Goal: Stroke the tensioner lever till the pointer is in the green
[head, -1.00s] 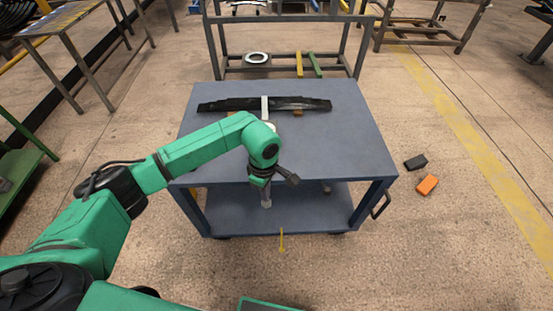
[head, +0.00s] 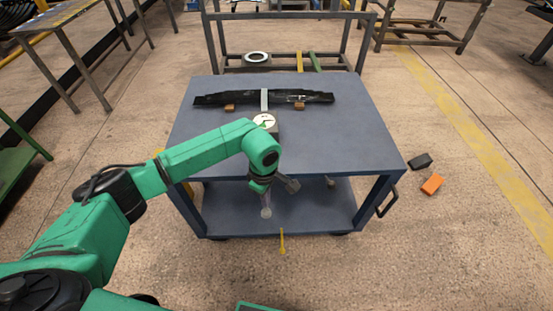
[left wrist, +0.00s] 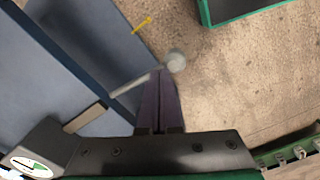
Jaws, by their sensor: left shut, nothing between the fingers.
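The tensioner lever shows in the left wrist view as a thin grey rod with a round pale knob (left wrist: 175,62). In the head view the knob (head: 266,212) hangs in front of the cart's front edge. My left gripper (left wrist: 162,72) is shut and empty, its dark fingertips right beside the knob and over the rod; I cannot tell whether they touch. The white gauge (head: 265,121) stands on the tabletop. Its dial (left wrist: 28,163) shows a green sector and a dark pointer, too small to tell whether the pointer is in the green. My right gripper is out of view.
The blue cart (head: 340,145) carries a black leaf spring (head: 220,98) on wooden blocks, with a grey strap (head: 264,100) across it. The tabletop's right side is clear. An orange block (head: 432,184) and a black block (head: 421,161) lie on the floor to the right.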

